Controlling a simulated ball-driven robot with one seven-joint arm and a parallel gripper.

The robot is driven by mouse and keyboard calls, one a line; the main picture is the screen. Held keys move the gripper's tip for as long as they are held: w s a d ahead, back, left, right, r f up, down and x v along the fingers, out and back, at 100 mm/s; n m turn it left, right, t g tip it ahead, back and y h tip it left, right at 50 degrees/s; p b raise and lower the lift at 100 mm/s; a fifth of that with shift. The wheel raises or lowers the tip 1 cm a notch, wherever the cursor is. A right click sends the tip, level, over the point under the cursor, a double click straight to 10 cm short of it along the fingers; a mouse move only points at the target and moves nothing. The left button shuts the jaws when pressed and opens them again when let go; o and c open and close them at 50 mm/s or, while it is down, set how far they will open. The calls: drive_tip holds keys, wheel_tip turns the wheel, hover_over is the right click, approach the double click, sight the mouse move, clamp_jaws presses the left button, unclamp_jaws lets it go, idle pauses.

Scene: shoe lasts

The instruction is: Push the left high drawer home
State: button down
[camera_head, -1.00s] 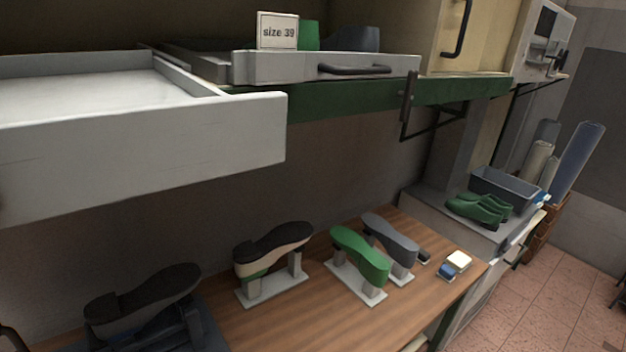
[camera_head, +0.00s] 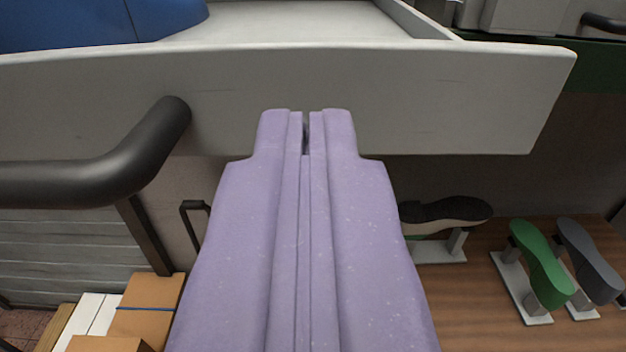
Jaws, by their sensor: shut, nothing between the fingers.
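A white drawer (camera_head: 450,95) stands open, its broad front panel running across the upper part of the view. A thick dark bar handle (camera_head: 130,160) is on the left part of that front. A blue object (camera_head: 110,22) shows inside the drawer at the left. My gripper (camera_head: 305,115), light purple, is shut and empty. Its fingertips overlap the drawer front in the picture, right of the handle; I cannot tell whether they touch it.
Below, a wooden bench (camera_head: 460,300) carries a dark-soled shoe last (camera_head: 445,212), a green last (camera_head: 540,262) and a grey last (camera_head: 590,258) on stands. Cardboard boxes (camera_head: 150,305) are at lower left. A green shelf edge (camera_head: 600,70) is at right.

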sight(306, 73)
drive_tip(key=shift+w+b, duration=0.9)
drive_tip(key=shift+w, duration=3.3)
drive_tip(key=shift+w, duration=2.25)
drive_tip(key=shift+w+p, duration=0.75)
drive_tip(key=shift+w, duration=1.4)
